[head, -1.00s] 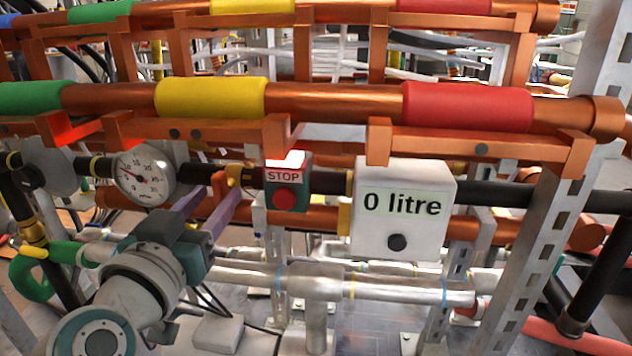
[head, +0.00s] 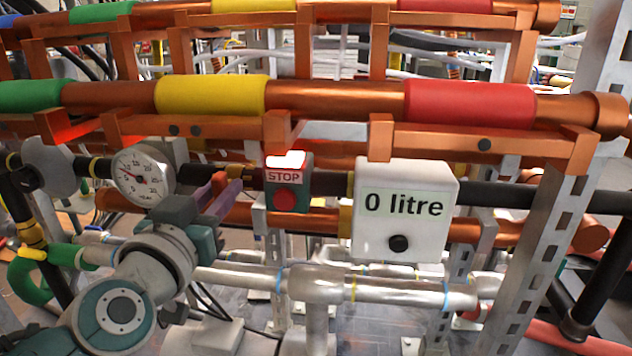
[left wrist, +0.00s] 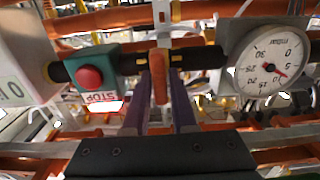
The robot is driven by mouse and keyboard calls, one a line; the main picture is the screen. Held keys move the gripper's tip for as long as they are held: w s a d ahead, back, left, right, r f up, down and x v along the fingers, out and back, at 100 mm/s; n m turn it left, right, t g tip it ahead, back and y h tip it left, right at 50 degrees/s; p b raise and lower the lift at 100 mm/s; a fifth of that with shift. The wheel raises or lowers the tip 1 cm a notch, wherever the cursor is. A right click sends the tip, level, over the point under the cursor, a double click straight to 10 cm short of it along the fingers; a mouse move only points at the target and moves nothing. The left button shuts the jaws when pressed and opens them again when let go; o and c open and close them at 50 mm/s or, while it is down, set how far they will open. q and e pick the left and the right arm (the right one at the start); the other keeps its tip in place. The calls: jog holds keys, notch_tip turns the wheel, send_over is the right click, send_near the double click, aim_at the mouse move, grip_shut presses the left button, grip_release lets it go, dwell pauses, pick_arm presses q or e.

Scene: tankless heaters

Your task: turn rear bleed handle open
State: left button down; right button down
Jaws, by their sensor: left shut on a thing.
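The rear bleed handle is an orange-red lever (left wrist: 159,82) on the dark pipe, between the gauge and the stop box in the left wrist view. My left gripper (left wrist: 160,95) has its two purple fingers on either side of the lever and is shut on it. In the head view my left gripper (head: 224,184) reaches up from the lower left to just left of the stop box. The handle there is mostly hidden by the fingers, and its exact angle is hard to tell. My right gripper is not in view.
The stop box with a red button (head: 286,197) stands close right of the gripper. The white "0 litre" box (head: 404,208) is farther right. The round gauge (head: 144,177) is close on the left. Orange pipes (head: 335,100) run above; silver pipes (head: 390,290) run below.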

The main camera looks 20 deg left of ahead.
pick_arm(q)
jog(key=shift+n, duration=0.4)
jog(key=n, duration=0.3)
jog(key=shift+a+n, duration=0.1)
jog(key=shift+n, duration=0.2)
jog(key=n, duration=0.4)
jog(key=shift+s+a+f+n, duration=0.1)
jog(key=shift+n, duration=0.2)
jog(key=n, duration=0.4)
jog(key=shift+f, duration=0.1)
jog(key=shift+a+n+b, duration=0.1)
jog(key=shift+n+b, duration=0.3)
jog(key=shift+n, duration=1.8)
jog(key=c, duration=0.8)
grip_release()
jog(key=shift+f, duration=0.1)
jog(key=shift+s, duration=0.1)
